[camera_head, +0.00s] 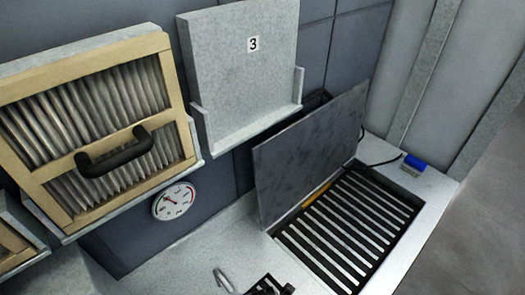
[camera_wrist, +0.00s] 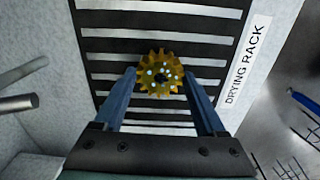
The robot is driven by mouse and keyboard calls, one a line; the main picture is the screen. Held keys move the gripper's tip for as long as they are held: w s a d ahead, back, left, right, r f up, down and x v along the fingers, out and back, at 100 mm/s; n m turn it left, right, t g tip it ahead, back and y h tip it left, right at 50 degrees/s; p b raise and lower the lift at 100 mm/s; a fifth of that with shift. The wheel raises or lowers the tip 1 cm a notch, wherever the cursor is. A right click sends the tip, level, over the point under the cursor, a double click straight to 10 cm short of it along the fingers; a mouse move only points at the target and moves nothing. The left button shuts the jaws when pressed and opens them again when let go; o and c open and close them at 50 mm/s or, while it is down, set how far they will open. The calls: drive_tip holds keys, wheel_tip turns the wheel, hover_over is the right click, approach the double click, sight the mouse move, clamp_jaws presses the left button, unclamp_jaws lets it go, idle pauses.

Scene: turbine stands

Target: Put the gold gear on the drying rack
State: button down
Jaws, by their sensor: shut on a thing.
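The gold gear (camera_wrist: 160,73) is between the fingertips of my gripper (camera_wrist: 160,76) in the wrist view. The gripper is shut on it. Beyond the gear is the drying rack (camera_wrist: 105,45), a dark slotted surface with pale bars and a label reading "DRYING RACK" on its right edge. The gear overlaps the bars in the picture; whether it touches them I cannot tell. The gear does not show in the head view.
The head view shows a slotted grate (camera_head: 345,232) beside a tilted dark panel (camera_head: 310,150), a wall holder marked 3 (camera_head: 245,70), framed filters (camera_head: 100,120), a gauge (camera_head: 174,201) and a blue object (camera_head: 414,161). A grey bar (camera_wrist: 20,102) is left of the rack.

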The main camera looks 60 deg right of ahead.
drive_tip(key=shift+f, duration=0.25)
idle(0.3)
unclamp_jaws()
drive_tip(key=shift+f, duration=0.1)
wheel_tip(320, 180, up, 7)
drive_tip(key=p, duration=0.7)
drive_tip(key=shift+s, duration=0.1)
idle(0.7)
